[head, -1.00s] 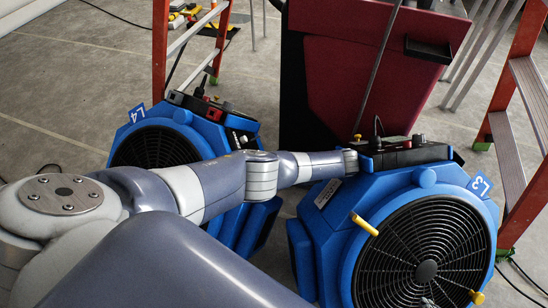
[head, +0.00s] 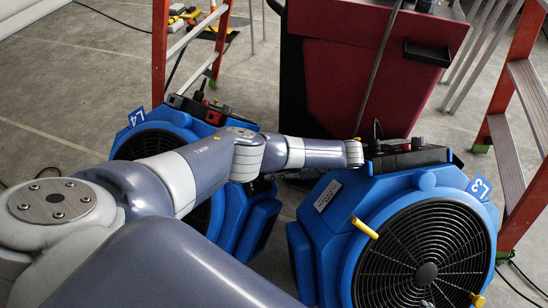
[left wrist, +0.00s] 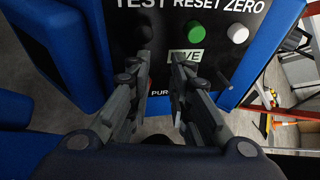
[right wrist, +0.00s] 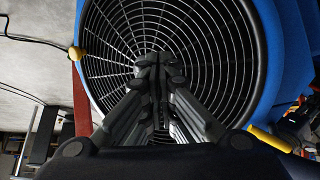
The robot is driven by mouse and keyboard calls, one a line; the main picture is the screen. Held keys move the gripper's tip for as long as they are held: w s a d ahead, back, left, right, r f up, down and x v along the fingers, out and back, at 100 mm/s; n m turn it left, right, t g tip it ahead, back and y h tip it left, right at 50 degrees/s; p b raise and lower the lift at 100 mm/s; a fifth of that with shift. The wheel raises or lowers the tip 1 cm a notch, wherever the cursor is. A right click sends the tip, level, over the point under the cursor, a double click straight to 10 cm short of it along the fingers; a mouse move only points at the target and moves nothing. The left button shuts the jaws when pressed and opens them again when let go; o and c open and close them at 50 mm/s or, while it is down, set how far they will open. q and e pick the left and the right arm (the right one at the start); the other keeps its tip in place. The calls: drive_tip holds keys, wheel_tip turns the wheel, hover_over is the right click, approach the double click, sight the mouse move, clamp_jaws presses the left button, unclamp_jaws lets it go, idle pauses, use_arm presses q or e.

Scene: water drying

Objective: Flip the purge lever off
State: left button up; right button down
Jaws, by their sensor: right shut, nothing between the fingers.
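In the left wrist view a dark control panel (left wrist: 215,48) fills the upper middle, lettered TEST, RESET, ZERO. A label ending in "VE" (left wrist: 186,55) and the start of a word "PUR" show between my fingers. I cannot make out the purge lever; the fingers cover that area. My left gripper (left wrist: 162,60) has its fingertips apart in front of the panel, with nothing seen held. In the head view my left arm reaches to the top left of blue fan L3 (head: 340,225); its fingers are hidden there. My right gripper (right wrist: 155,62) is shut and empty before a fan grille (right wrist: 205,45).
A green button (left wrist: 195,33) and a white button (left wrist: 237,32) sit on the panel. Fan L4 (head: 150,125) stands behind my left arm. A dark red case (head: 350,80) and orange ladders (head: 525,80) stand close by. Yellow knobs (head: 364,227) stick out from L3.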

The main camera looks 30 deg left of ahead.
use_arm(q)
drive_tip(key=shift+s+a+r, duration=0.1)
drive_tip(key=shift+r, duration=1.35)
drive_tip(key=shift+s+r, duration=0.1)
drive_tip(key=shift+r, duration=1.3)
